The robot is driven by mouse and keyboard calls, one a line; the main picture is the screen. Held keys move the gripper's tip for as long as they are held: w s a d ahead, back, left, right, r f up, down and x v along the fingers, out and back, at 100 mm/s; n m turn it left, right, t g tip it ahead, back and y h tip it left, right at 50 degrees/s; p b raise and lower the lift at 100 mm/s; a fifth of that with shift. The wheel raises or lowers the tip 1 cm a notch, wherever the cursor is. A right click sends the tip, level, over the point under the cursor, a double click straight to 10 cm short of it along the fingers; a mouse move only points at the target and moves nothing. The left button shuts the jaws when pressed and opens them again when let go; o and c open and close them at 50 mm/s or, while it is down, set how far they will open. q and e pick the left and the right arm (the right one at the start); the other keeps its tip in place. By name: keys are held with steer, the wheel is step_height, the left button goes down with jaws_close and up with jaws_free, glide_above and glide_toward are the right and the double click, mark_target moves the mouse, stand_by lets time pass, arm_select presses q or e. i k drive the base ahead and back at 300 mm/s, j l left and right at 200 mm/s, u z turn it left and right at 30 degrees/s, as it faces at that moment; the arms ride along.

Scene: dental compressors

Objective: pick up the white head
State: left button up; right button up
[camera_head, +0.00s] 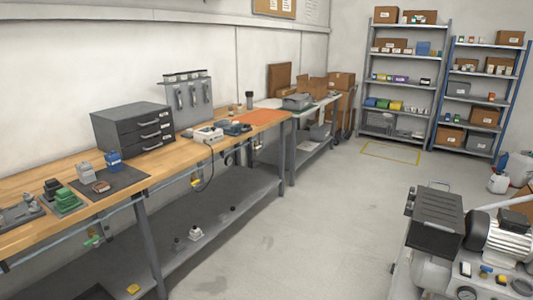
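I cannot tell for certain which object is the white head. A small white-grey part (195,234) sits on the grey lower shelf of the long workbench. A light grey block-like part (86,173) stands on the dark mat on the bench top, next to a blue part (114,160). A white boxy device (208,135) lies farther back on the bench top. Neither of my grippers is in view.
The wooden workbench (180,158) runs along the left wall, with a dark drawer cabinet (133,128) on it. A compressor with a motor (505,243) stands at lower right. Shelving racks (404,85) stand at the back. The floor between (310,230) is clear.

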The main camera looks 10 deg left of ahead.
mark_target(195, 235)
steer(key=i+l+u, duration=0.1)
steer(key=i+u, duration=0.3)
steer(key=i+l+u, duration=0.2)
steer(key=u, duration=0.2)
steer(key=i+l+u, duration=0.4)
